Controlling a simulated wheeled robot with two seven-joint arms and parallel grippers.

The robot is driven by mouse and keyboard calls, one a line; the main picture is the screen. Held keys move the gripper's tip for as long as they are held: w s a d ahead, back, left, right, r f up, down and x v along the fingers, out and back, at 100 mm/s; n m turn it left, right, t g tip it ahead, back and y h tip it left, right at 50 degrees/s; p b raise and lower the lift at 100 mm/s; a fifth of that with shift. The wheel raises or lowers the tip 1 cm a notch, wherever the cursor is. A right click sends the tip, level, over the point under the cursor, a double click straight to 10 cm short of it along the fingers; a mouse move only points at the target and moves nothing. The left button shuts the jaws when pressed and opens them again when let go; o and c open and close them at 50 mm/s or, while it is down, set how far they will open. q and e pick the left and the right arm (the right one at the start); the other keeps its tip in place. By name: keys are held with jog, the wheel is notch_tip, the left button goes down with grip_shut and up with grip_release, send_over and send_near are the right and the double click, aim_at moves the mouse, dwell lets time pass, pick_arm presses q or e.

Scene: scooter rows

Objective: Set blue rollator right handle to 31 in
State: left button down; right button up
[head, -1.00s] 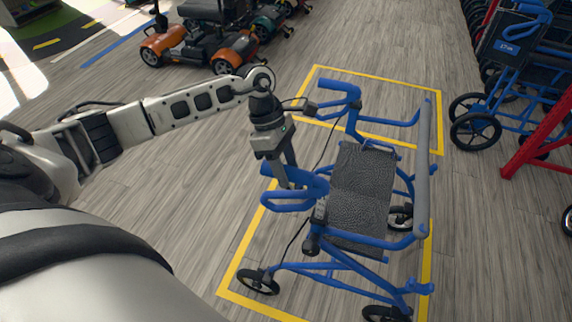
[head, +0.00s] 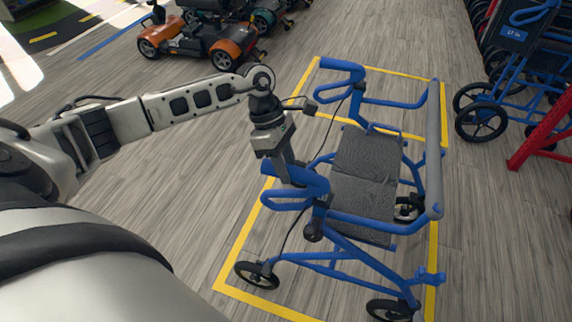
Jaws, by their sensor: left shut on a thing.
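The blue rollator stands upright on the wood floor inside a yellow outline, with its dark seat (head: 366,155) in the middle. Its near handle (head: 262,171), on the rollator's right side, points left. The far handle (head: 335,66) is at the top. My left gripper (head: 288,182) comes down from above and is shut on the near handle. The fingertips are partly hidden against the blue tubing. No height marking is readable on this rollator. My right gripper is out of view.
Orange scooters (head: 212,45) stand at the top. Another blue rollator (head: 490,110) with a label stands at the right, beside a red frame (head: 545,132). A grey bar (head: 433,150) crosses the near rollator's right end. Floor to its left is clear.

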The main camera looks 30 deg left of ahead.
pick_arm(q)
jog(key=shift+s+f, duration=0.1)
jog(key=shift+f, duration=0.2)
jog(key=c, duration=1.1)
grip_release()
jog(key=shift+o, duration=0.2)
jog(key=shift+r, duration=0.1)
jog(key=v, duration=1.6)
jog(key=shift+b, duration=0.45)
jog(key=shift+d, duration=0.2)
